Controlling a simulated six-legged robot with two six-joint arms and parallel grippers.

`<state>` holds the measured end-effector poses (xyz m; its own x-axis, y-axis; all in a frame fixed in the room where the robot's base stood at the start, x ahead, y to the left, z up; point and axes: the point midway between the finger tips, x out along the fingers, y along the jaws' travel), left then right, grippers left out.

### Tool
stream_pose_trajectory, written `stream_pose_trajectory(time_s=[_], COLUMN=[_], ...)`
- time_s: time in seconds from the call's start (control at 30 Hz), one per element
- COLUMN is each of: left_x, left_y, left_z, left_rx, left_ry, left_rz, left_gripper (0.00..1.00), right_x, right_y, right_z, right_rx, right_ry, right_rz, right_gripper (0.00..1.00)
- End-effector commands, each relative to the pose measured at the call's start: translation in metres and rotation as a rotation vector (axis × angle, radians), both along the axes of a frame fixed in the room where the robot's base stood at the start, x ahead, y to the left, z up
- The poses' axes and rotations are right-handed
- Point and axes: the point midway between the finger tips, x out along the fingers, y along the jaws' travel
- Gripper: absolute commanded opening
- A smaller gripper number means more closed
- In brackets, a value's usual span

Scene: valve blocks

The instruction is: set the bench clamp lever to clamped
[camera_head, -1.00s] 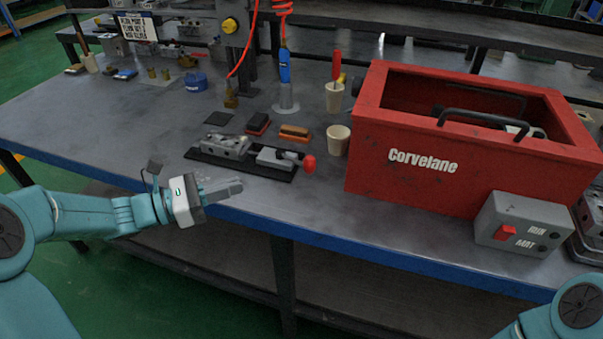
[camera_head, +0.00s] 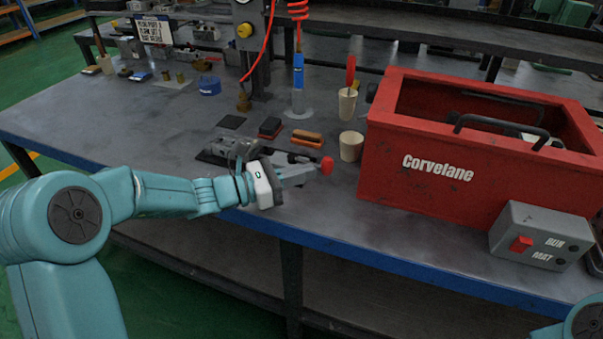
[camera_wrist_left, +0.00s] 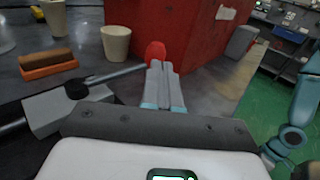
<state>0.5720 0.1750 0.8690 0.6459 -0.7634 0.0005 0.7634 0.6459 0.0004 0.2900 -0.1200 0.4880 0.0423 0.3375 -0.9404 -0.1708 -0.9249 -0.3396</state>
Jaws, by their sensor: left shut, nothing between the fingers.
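The knob (camera_head: 327,165) also shows in the head view, toward the right, beside my fingertips. My left gripper (camera_head: 306,173) is shut and empty, its fingertips (camera_wrist_left: 160,70) just short of the knob. I cannot tell whether they touch it. My right gripper is out of view.
The red Corvelane box (camera_head: 480,185) stands right of the clamp, with a grey switch box (camera_head: 541,236) in front. A beige cup (camera_head: 351,146) and an orange-brown brush (camera_head: 306,137) stand behind the clamp. Open bench top lies at the left and in front of the red box.

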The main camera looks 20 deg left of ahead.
Motion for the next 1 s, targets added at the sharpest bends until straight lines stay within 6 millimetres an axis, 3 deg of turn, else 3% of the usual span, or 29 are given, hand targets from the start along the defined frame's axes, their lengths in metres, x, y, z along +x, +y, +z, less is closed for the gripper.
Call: stream_pose_trajectory(time_s=[0.27,0.47,1.0], left_x=[0.001,0.012,0.009], left_y=[-0.001,-0.016,-0.01], left_z=[0.0,-0.001,0.0], left_rx=[0.0,0.0,0.0], left_ry=[0.0,0.0,0.0], left_rz=[-0.001,-0.002,-0.002], left_gripper=[0.0,0.0,0.0], right_x=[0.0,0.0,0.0], right_y=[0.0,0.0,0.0], right_z=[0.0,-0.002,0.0], right_rx=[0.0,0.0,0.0], right_ry=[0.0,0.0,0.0], right_rz=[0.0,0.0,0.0], right_gripper=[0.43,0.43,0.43])
